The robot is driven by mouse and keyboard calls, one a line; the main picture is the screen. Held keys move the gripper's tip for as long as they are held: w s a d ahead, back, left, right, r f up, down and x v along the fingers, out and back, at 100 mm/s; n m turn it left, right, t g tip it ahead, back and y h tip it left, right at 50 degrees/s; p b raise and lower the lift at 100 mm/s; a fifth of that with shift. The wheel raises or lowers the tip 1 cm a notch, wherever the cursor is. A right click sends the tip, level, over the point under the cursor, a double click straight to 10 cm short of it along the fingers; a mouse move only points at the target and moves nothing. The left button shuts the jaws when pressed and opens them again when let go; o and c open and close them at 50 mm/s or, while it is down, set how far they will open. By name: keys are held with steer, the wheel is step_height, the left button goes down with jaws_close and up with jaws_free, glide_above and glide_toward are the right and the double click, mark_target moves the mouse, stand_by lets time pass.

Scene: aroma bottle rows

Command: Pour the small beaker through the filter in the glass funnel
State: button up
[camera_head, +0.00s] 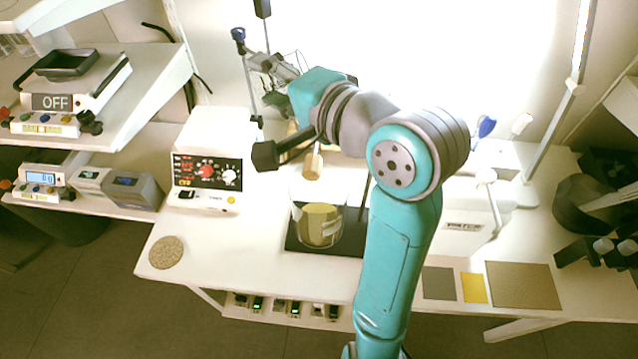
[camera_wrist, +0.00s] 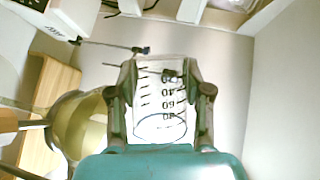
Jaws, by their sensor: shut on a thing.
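My gripper (camera_wrist: 163,92) is shut on the small clear beaker (camera_wrist: 150,100), with one finger on each side of it. Black graduation marks and numbers show on its wall in the wrist view. I cannot tell how much liquid it holds or how far it tilts. A rounded, yellowish glass vessel (camera_wrist: 84,125), possibly the funnel, is left of the beaker and apart from it. In the head view my gripper is up at the back, and the small beaker is hard to make out there. The filter cannot be made out clearly.
A larger glass vessel with yellowish contents (camera_head: 320,226) stands on a dark plate below my arm. A white instrument with dials (camera_head: 208,160) stands left of it. A round speckled pad (camera_head: 166,252) and flat square samples (camera_head: 523,285) lie near the table's front edge.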

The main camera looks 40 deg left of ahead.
steer(key=shift+s+a+r+n+t+h, duration=0.1)
steer(key=shift+s+a+n+t+h, duration=0.15)
steer(key=shift+n, duration=0.35)
steer(key=shift+s+r+n+t+h, duration=0.1)
steer(key=shift+s+n+t+h, duration=0.1)
steer(key=shift+n+h, duration=0.3)
steer(key=shift+s+f+n+t+h, duration=0.15)
steer(key=shift+n+t+h, duration=0.2)
steer(key=shift+n, duration=0.65)
step_height(320, 180, down, 6)
steer(key=s+a+n+t+h, duration=0.1)
steer(key=n+t, duration=0.1)
steer(key=n, duration=0.1)
steer(key=shift+s+n+h, duration=0.3)
steer(key=shift+s+n, duration=0.1)
